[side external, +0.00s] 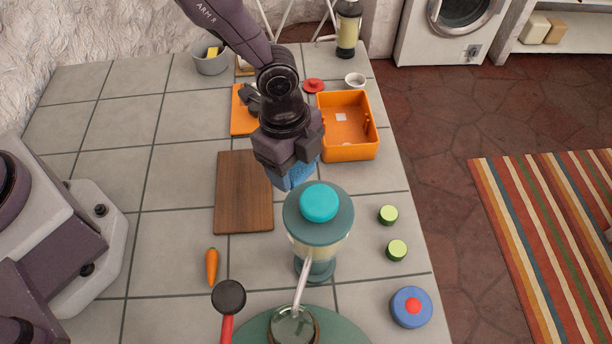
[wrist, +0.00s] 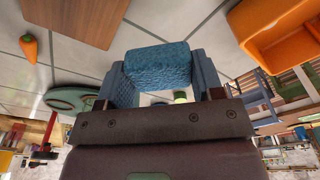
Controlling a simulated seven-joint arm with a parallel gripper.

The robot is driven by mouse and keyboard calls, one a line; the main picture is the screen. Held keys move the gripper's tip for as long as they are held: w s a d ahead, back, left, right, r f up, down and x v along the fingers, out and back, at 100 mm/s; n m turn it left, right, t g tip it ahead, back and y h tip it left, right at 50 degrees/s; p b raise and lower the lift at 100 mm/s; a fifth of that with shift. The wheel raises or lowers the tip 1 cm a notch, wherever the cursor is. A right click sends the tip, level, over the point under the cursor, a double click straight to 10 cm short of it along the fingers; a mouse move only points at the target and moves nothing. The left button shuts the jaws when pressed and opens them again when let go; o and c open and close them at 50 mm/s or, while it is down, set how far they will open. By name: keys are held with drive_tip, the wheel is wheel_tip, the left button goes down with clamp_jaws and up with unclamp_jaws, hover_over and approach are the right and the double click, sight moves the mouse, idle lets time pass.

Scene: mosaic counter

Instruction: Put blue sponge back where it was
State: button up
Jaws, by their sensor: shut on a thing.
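The blue sponge (side external: 295,176) is between the fingers of my gripper (side external: 288,166), above the counter between the brown cutting board and the teal-lidded dispenser. In the wrist view the sponge (wrist: 157,68) shows as a textured blue block, with a finger of my gripper (wrist: 155,85) on each side. My gripper is shut on it. The lower part of the sponge is partly hidden behind the dispenser lid in the side view, and I cannot tell its exact height above the counter.
The dispenser (side external: 318,226) stands close in front. An orange bin (side external: 348,152) is to the right, the brown board (side external: 243,205) to the left. A carrot (side external: 212,266), green slices (side external: 388,215) and a blue round container (side external: 400,312) lie around. The tiled counter is clear at left.

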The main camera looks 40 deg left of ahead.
sight(306, 180)
drive_tip(key=shift+w+d+f, duration=0.25)
drive_tip(key=shift+w+f, duration=0.1)
drive_tip(key=shift+f, duration=0.2)
drive_tip(key=shift+w+d+f, duration=0.25)
drive_tip(key=shift+w+f, duration=0.1)
drive_tip(key=shift+f, duration=0.2)
drive_tip(key=shift+w+f, duration=0.1)
drive_tip(key=shift+f, duration=1.5)
drive_tip(key=shift+f, duration=0.2)
drive_tip(key=o, duration=0.9)
drive_tip(key=shift+r, duration=0.15)
drive_tip(key=r, duration=0.4)
drive_tip(key=a+r, duration=0.1)
drive_tip(key=r, duration=0.7)
drive_tip(key=shift+a, duration=0.2)
drive_tip(key=shift+r, duration=0.1)
